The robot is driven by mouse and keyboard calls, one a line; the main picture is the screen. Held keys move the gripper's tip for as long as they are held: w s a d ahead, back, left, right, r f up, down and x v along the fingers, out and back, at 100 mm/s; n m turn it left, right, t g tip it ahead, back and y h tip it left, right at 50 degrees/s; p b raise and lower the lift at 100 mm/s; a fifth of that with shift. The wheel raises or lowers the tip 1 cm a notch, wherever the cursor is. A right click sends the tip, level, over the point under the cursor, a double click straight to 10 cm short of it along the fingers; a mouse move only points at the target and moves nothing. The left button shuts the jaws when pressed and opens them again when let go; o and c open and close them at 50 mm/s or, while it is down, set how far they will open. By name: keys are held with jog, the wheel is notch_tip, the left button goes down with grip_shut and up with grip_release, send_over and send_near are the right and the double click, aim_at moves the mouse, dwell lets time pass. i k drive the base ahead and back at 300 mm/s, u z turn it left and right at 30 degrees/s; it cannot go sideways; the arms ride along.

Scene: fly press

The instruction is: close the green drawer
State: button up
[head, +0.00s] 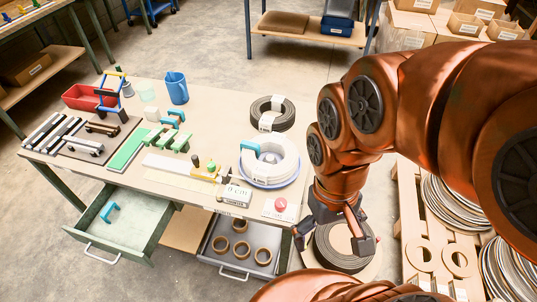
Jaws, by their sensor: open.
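The green drawer (140,225) is pulled out from under the left part of the workbench. Its metal bar handle (100,256) is on the front panel, which faces the lower left. A small light-blue bracket-like piece (109,211) lies inside the drawer. My gripper (332,243) is open, with its dark fingers apart. It is off the right end of the bench, well to the right of the green drawer, and appears above a dark coil (340,249). I cannot tell its exact height.
A grey drawer (211,247) holding several brown rings is also open, right of the green one. The bench top (215,105) carries tools, a blue jug (176,88) and wire coils. A pallet (409,215) with coils stands at right. The floor (50,190) left of the green drawer is clear.

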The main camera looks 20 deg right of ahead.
aim_at(135, 230)
jog(key=u, duration=1.7)
jog(key=k, duration=1.15)
jog(key=u, duration=0.95)
jog(key=i, duration=1)
jog(key=u, duration=0.45)
